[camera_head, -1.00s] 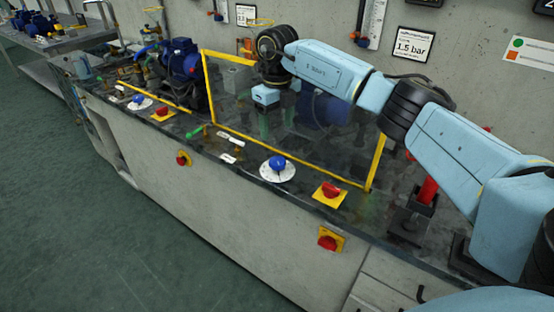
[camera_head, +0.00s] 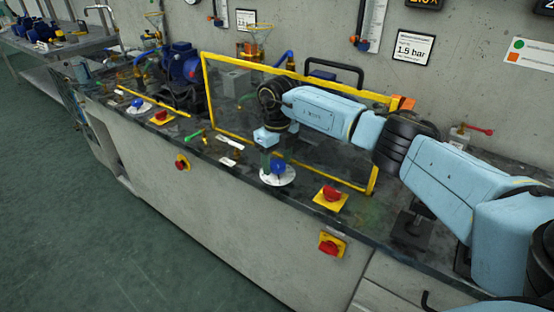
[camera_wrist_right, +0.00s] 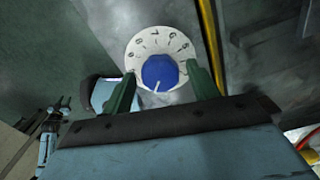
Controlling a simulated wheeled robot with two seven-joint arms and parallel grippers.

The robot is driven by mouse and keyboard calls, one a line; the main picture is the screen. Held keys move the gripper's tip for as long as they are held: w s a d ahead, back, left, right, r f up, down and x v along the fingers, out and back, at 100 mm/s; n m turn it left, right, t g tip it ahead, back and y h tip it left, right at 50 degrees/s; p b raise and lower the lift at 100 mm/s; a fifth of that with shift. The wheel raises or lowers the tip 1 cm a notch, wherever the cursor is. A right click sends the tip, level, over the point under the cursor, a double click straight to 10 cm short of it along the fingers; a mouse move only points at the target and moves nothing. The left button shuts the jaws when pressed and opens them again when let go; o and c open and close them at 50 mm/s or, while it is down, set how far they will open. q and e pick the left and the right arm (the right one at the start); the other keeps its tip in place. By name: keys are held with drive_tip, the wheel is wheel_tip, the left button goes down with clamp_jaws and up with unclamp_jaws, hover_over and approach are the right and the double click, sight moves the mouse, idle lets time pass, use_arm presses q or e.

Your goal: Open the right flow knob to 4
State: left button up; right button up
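The right flow knob (camera_head: 278,166) is blue and sits on a round white dial (camera_head: 279,180) at the bench's front edge. In the right wrist view the blue knob (camera_wrist_right: 160,72) is at upper middle, on its numbered white dial (camera_wrist_right: 140,48). A white line on the knob points toward the bottom of that view; the number there is hidden. My right gripper (camera_head: 270,157) is open over the dial, its green fingers on either side of the knob. Small gaps seem to show, but contact is hard to tell.
A yellow-framed clear panel (camera_head: 230,137) stands just behind the knob. A red switch on a yellow plate (camera_head: 331,199) is right of the dial, and another (camera_head: 331,245) is on the bench front. A second blue knob on a dial (camera_head: 138,103) is farther left.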

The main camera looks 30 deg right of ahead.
drive_tip(key=c, duration=0.8)
